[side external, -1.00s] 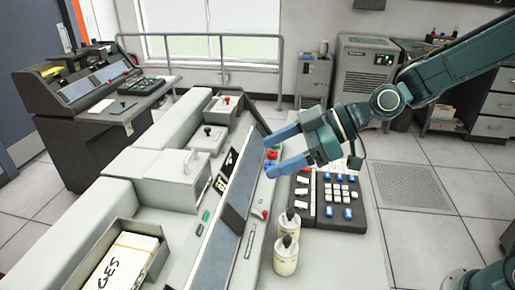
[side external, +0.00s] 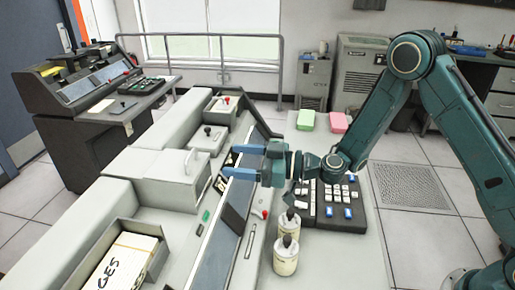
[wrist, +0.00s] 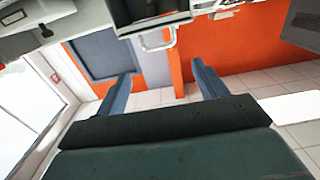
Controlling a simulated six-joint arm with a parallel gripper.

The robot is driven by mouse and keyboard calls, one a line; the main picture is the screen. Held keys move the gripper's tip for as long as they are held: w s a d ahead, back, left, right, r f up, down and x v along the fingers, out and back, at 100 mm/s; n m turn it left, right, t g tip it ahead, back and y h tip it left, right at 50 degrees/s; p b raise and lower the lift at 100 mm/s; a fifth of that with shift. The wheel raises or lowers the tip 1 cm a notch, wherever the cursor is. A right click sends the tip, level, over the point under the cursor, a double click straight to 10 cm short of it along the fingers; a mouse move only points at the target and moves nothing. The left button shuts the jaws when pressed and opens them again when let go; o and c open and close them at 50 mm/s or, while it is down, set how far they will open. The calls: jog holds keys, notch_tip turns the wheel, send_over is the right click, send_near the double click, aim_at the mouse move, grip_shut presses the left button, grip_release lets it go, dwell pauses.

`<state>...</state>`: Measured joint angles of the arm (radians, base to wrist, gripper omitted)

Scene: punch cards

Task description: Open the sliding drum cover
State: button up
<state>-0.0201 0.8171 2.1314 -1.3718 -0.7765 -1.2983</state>
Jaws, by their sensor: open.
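The drum cover (side external: 172,182) appears to be the pale grey box with a small handle (side external: 190,158) on the console in the side view. It looks closed, with no gap that I can see. My gripper (side external: 231,160) is open and empty, its blue fingers pointing left toward the cover from the right. The fingers look apart from the handle, though the exact distance is hard to tell. In the wrist view, a pale U-shaped handle (wrist: 158,40) shows ahead, roughly centred between the open fingers.
A card tray (side external: 128,262) sits at the console's front left. Two pale cylinders (side external: 286,257) stand to the right of the sloped panel. A keypad (side external: 338,205) lies under my arm.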

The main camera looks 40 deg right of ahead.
jog(key=shift+w+f, duration=0.1)
jog(key=shift+f, duration=0.05)
send_near(170, 162)
jog(key=shift+w+a+r, duration=0.8)
jog(key=shift+w+a, duration=0.15)
jog(key=shift+a, duration=0.15)
jog(key=shift+w+a+r, duration=0.85)
jog(key=shift+w+a, duration=0.1)
jog(key=shift+a, duration=0.15)
jog(key=c, duration=1.1)
jog(key=shift+x, duration=2.05)
jog(key=shift+d, duration=0.15)
jog(key=o, duration=1.1)
